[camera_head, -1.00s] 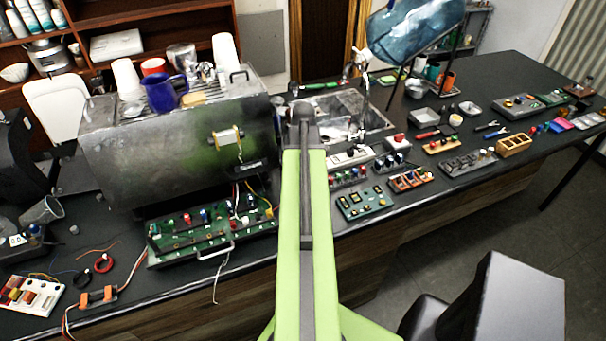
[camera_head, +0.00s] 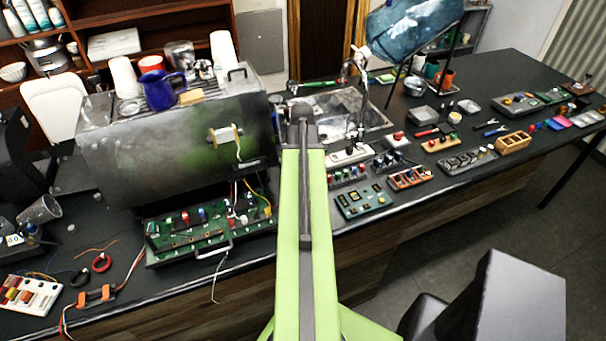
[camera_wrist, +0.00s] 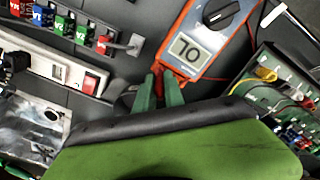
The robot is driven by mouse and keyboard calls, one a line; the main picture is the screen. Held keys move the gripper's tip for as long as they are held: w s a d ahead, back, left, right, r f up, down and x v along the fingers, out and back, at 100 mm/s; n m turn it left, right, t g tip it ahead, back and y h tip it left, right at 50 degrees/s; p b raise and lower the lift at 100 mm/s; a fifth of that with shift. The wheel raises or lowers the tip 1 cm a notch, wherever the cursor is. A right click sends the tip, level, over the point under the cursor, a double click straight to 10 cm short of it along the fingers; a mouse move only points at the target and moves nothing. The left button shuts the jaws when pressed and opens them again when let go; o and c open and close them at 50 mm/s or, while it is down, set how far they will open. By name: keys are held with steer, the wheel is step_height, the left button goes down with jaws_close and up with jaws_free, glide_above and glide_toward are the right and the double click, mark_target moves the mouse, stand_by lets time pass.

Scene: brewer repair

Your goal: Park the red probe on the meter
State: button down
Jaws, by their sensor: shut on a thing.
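The meter (camera_wrist: 190,46) has an orange case, a grey face, a dark dial and a display reading 70. It shows at the top middle of the wrist view; I cannot make it out in the head view. My gripper (camera_wrist: 160,90) is at the meter's near end, its green fingers close together. A small red piece, which looks like the red probe (camera_wrist: 169,77), shows between and just beyond the fingertips, against the meter's lower edge. Most of it is hidden by the fingers, so I cannot tell whether it touches the meter. My arm hides the gripper in the head view.
A white power strip (camera_wrist: 58,66) with a red switch lies left of the gripper, below a row of coloured blocks. A green circuit board (camera_wrist: 285,95) with wires lies to the right. The metal brewer housing (camera_head: 165,150) stands left of my arm on the crowded black bench.

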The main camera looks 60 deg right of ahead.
steer(key=shift+f+b, duration=0.6)
steer(key=shift+f, duration=0.05)
stand_by(1.1)
steer(key=c, duration=1.3)
jaws_free()
steer(key=shift+c, duration=0.2)
step_height(320, 180, up, 18)
steer(key=p, duration=1.7)
steer(key=shift+f, duration=0.25)
steer(key=shift+s, duration=0.1)
